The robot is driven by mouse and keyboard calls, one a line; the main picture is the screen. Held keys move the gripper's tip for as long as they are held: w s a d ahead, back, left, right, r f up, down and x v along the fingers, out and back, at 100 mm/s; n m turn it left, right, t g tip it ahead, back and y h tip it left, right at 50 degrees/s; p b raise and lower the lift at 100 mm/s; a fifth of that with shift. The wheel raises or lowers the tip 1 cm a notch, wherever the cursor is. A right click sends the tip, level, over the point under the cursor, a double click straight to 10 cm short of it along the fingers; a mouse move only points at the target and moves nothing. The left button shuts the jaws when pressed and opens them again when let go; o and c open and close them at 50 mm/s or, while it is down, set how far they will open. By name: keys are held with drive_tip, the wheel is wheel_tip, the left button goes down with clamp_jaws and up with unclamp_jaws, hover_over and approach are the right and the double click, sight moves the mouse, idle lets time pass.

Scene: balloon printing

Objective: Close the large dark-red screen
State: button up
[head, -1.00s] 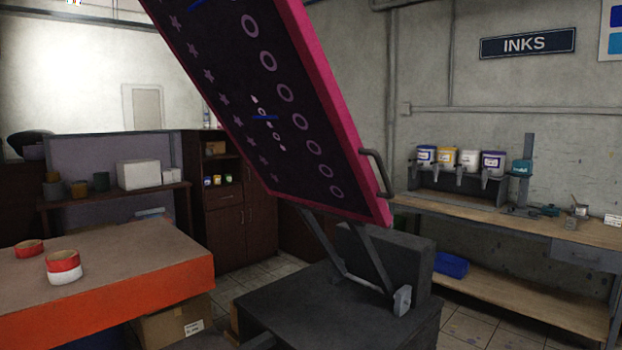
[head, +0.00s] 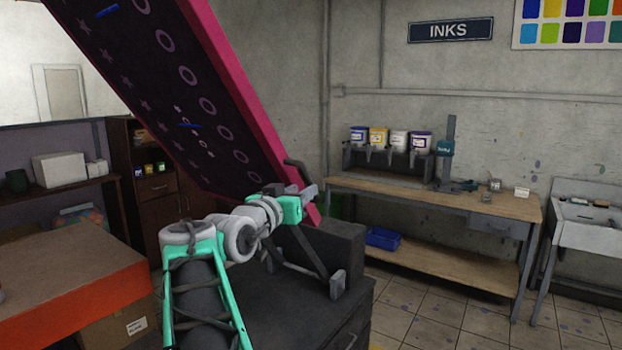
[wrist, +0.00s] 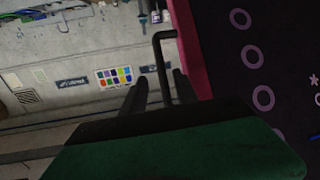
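The large screen (head: 165,85) has a dark-red/pink frame and a dark mesh printed with rings and stars. It stands raised and steeply tilted, hinged over a dark grey machine base (head: 300,310). My gripper (head: 308,192) is at this handle. In the wrist view my two dark fingers (wrist: 160,88) are apart, with the handle bar between them and gaps visible beside it. Whether either finger touches the bar cannot be told.
An orange-sided table (head: 75,285) stands at the left. A wooden ink bench (head: 440,200) with several tubs and a blue bin (head: 382,238) stands along the back wall. A sink (head: 590,225) is at the right. Tiled floor (head: 440,310) is free in front of the bench.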

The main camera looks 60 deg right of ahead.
drive_tip(key=d+p, duration=0.2)
drive_tip(key=d, duration=0.4)
drive_tip(key=shift+w+d+f, duration=0.1)
drive_tip(key=shift+d, duration=0.2)
drive_tip(key=shift+c, duration=0.4)
clamp_jaws()
idle(0.5)
